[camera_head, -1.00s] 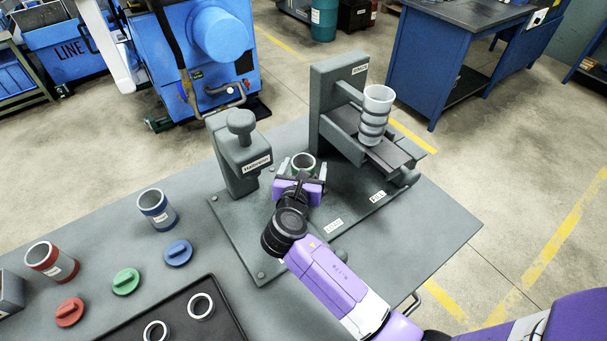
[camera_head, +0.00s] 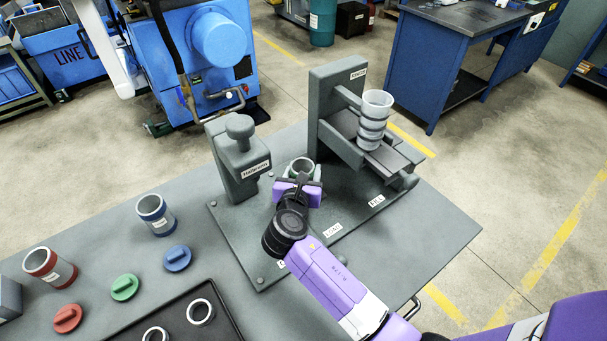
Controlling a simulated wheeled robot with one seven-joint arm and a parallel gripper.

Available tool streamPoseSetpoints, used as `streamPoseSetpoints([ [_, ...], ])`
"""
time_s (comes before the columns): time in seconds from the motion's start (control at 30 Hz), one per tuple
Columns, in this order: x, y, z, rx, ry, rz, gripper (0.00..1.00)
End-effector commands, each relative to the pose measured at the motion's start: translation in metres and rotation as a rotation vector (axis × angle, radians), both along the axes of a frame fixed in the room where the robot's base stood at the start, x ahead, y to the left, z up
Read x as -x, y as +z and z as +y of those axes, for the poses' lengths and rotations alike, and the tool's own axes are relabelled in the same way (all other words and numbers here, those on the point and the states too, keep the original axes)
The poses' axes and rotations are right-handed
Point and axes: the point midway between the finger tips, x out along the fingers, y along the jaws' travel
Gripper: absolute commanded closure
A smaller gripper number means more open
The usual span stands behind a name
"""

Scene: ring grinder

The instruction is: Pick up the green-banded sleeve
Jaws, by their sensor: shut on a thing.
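The green-banded sleeve (camera_head: 302,167) is a grey ring-shaped sleeve with a green band, standing at the fixture between the left post and the right-hand rail unit. My gripper (camera_head: 300,178) reaches in from the front and is shut on the sleeve. The purple gripper body covers the sleeve's lower front, so I cannot tell whether it touches the plate. Its open top rim shows above the gripper.
The labelled grey post (camera_head: 237,155) stands close on the left. Blue-banded (camera_head: 156,218) and red-banded (camera_head: 48,270) sleeves, coloured caps and a black tray (camera_head: 185,307) are left.

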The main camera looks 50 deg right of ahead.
Motion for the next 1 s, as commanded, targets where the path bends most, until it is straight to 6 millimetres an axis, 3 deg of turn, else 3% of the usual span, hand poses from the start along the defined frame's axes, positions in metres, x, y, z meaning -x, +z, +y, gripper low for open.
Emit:
streamPoseSetpoints([
  [0.47,0.000,0.036,0.002,0.000,0.000,-0.004,0.94],
  [0.77,0.019,0.033,0.037,0.002,0.003,-0.001,0.94],
  [1.0,0.046,0.032,0.086,0.001,0.005,0.000,0.94],
])
